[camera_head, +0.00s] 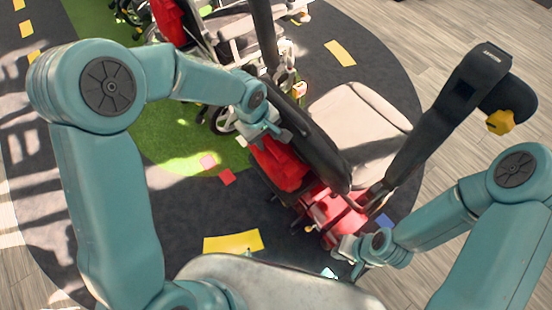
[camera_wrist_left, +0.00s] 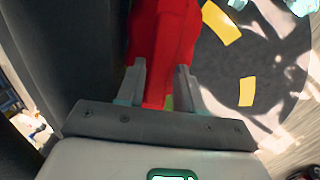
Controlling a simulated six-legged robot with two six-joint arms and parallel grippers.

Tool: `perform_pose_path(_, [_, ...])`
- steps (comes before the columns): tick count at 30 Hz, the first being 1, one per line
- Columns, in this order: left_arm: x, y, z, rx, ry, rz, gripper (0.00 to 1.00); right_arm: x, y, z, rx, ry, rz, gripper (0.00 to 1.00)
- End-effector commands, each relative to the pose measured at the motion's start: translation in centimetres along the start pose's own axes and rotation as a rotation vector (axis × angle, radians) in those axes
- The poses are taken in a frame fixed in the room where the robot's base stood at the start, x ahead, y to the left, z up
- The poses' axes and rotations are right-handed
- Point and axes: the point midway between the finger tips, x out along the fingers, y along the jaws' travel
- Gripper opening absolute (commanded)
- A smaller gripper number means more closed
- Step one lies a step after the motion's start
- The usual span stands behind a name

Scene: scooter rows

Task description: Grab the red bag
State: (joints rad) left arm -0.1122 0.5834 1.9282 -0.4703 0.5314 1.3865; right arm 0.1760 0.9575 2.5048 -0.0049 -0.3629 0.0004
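The red bag (camera_head: 281,166) hangs beside the black seat back of the nearest scooter. My left gripper (camera_head: 265,132) is at the upper end of the bag. In the left wrist view the red bag (camera_wrist_left: 162,45) runs down between the two fingers (camera_wrist_left: 161,82), which stand wide apart. A sliver of green floor shows between the bag's lower end and the right finger, so the fingers do not look closed on it. My right gripper (camera_head: 348,252) is low, near the scooter's red body; its fingers are too small and hidden to judge.
The scooter has a pale seat (camera_head: 358,125), a red body (camera_head: 333,210) and a dark upright post (camera_head: 440,130). Another scooter (camera_head: 240,28) with a red bag (camera_head: 167,20) stands behind. Open dark floor with a yellow patch (camera_head: 233,242) lies to the left.

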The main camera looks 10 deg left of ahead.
Motion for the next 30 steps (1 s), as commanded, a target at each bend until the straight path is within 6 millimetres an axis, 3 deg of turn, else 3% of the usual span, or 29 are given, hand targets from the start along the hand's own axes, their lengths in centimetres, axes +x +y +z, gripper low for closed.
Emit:
perform_pose_path(8, [0.02, 0.0, 0.01, 0.0, 0.0, 0.0, 0.36, 0.07, 0.03, -0.01, 0.0, 0.0, 0.0, 0.0])
perform_pose_path(9, [0.02, 0.0, 0.01, 0.0, 0.0, 0.0, 0.33, 0.07, 0.03, 0.0, 0.0, 0.0, 0.0, 0.0])
perform_pose_path(12, [0.03, -0.01, 0.01, 0.0, 0.0, 0.0, 0.0, 0.07, 0.03, 0.0, 0.0, 0.0, 0.0, 0.0])
perform_pose_path(30, [0.05, 0.0, 0.0, 0.0, 0.0, 0.0, 0.0, 0.08, 0.03, -0.01, 0.0, 0.0, 0.0, 0.0])
